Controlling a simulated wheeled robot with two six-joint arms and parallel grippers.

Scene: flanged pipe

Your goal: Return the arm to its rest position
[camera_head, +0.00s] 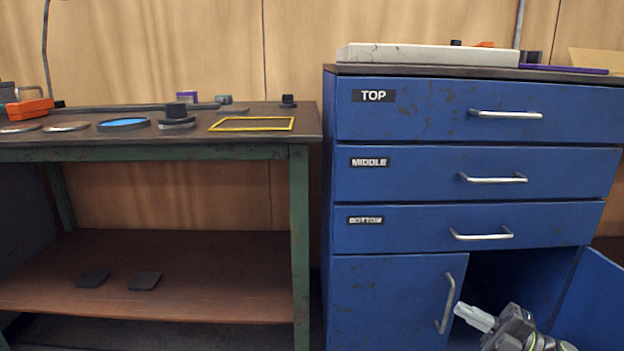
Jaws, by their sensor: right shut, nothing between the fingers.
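My right gripper (474,316) shows at the lower right in the head view, in front of the open lower compartment of the blue cabinet (390,290). Its pale fingers are together and hold nothing. The fingertips point left, close to the vertical handle (446,303) of the left cabinet door; I cannot tell whether they touch it. Only the front part of the right arm is in view. My left gripper is not in view.
The right cabinet door (592,300) stands open. The drawers marked top (430,108), middle (420,174) and bottom (400,230) look shut. A workbench (306,128) at left carries several parts, including a yellow frame (252,125). Two dark pads lie on its lower shelf (200,290).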

